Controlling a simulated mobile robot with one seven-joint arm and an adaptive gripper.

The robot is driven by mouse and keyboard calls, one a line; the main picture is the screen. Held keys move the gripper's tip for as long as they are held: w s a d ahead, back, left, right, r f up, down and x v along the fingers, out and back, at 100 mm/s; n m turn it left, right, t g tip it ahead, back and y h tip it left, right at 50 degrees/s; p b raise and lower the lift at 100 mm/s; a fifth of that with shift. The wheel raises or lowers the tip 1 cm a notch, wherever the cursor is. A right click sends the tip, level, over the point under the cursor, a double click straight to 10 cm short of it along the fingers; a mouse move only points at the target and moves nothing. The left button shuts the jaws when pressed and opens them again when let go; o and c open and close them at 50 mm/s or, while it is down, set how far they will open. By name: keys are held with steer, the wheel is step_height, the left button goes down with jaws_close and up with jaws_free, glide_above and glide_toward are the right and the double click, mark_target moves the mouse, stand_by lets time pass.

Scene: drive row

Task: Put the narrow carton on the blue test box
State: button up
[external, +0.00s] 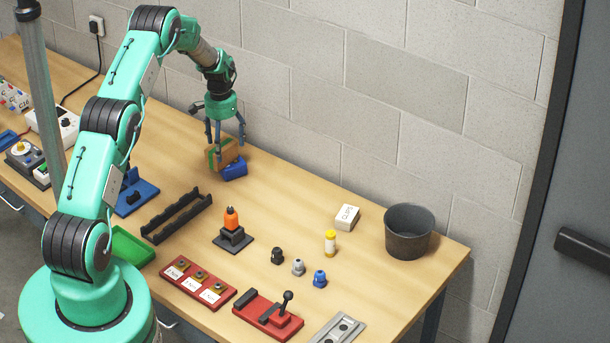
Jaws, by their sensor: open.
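A brown carton with a green band (226,154) stands near the wall, directly below my gripper. A small blue box (235,171) is at its lower right, touching it or overlapping it in this view. I cannot tell whether the carton rests on the blue box or stands behind it. My gripper (224,144) points down with its fingers spread over the top of the carton. The fingers are open, and I cannot tell whether any of them touches the carton. The lower part of the carton is partly hidden by the blue box.
A black slotted rack (177,216) and a blue stand (137,197) are to the left. The table between the blue box and the white carton is clear.

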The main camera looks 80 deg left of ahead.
mark_target(224, 147)
step_height(224, 147, up, 10)
steer(key=b, duration=0.1)
steer(key=shift+r, duration=0.2)
stand_by(0.8)
stand_by(0.4)
